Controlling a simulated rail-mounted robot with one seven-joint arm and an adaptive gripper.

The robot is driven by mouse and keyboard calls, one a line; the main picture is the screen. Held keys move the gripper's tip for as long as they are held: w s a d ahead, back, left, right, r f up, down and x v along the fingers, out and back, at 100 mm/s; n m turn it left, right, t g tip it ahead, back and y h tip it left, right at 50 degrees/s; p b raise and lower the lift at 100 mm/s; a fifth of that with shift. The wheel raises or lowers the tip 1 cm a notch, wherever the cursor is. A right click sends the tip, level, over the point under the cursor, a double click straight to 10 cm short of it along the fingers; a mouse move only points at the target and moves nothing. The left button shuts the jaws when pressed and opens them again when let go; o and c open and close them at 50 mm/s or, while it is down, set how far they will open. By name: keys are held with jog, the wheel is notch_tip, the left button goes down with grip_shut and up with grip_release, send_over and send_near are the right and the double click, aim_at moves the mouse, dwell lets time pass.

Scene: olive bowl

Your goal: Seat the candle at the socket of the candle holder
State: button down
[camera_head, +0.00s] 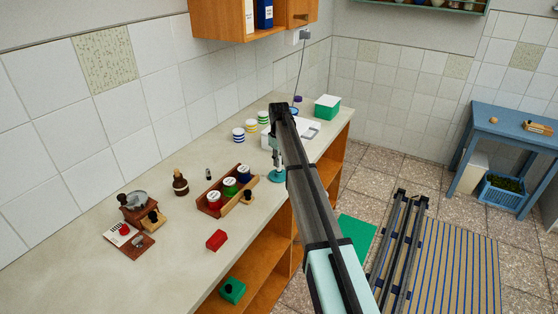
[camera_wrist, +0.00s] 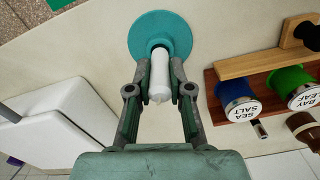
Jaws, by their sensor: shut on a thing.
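The white candle (camera_wrist: 159,72) is between the fingers of my gripper (camera_wrist: 159,86), which is shut on it. The teal candle holder (camera_wrist: 173,27) has a round, wide base and stands on the counter. In the wrist view the candle's far end overlaps the holder's dark socket opening. I cannot tell whether it is inside the socket or just above it. In the head view the holder (camera_head: 277,176) sits near the counter's front edge, directly below my gripper (camera_head: 276,158). The candle is hard to make out there.
A wooden rack (camera_head: 212,203) with spice jars stands close to the left of the holder. A white appliance (camera_head: 309,131) stands behind it, with striped cups (camera_head: 239,135) along the wall. A red block (camera_head: 216,240) lies nearer. The counter's front edge is close on the right.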

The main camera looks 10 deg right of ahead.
jog(key=shift+f+b, duration=0.35)
jog(key=shift+f, duration=0.9)
jog(key=c, duration=1)
grip_release()
jog(key=shift+r, duration=0.1)
notch_tip(320, 180, up, 12)
jog(key=shift+f, duration=0.1)
